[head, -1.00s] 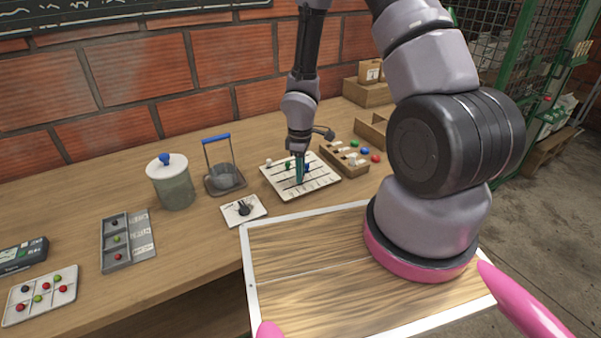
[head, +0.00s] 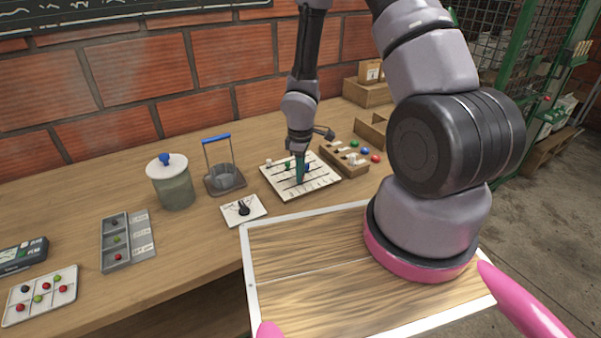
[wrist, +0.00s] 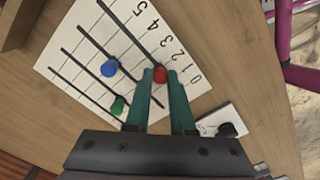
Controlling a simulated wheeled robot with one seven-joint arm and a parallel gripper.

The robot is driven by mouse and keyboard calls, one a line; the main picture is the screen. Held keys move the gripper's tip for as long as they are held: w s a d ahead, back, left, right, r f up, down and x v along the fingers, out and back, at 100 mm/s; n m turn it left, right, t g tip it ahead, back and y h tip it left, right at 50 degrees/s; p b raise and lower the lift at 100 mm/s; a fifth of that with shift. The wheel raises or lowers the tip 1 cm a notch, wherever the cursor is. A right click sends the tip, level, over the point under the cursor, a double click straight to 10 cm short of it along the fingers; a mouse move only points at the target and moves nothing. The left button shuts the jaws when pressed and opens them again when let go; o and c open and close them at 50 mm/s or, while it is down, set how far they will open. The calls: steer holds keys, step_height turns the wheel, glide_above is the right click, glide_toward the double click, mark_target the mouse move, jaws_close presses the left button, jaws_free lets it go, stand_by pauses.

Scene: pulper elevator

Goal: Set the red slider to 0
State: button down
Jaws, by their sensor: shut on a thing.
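The white slider board (head: 325,178) lies on the bench, with dark parallel slots and a printed scale of 0 to 5. In the wrist view the red slider (wrist: 160,75) sits between the teal fingertips of my gripper (wrist: 161,77), which is shut on it. The red slider appears near the 1 mark, close to the 0 end; the exact value is hard to read. In the head view my gripper (head: 300,180) reaches down onto the board and hides the red slider. The blue slider (wrist: 108,69) and green slider (wrist: 118,105) stand in other slots.
A white knob panel (head: 256,212) lies left of the board's near edge. A wire-handled holder (head: 225,182) and a lidded jar (head: 176,190) stand further left. A wooden box with pegs (head: 345,165) is close to the board's right. Open bench lies behind the board.

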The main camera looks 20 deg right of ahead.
mark_target(285, 189)
steer(key=shift+s+a, duration=0.2)
steer(key=shift+a, duration=0.65)
steer(key=shift+s+a, duration=0.25)
steer(key=shift+a, duration=0.6)
steer(key=shift+s+a, duration=0.2)
steer(key=shift+a, duration=0.65)
steer(key=c, duration=0.8)
jaws_free()
steer(key=shift+a, duration=0.1)
steer(key=shift+o, duration=0.2)
step_height(285, 189, up, 11)
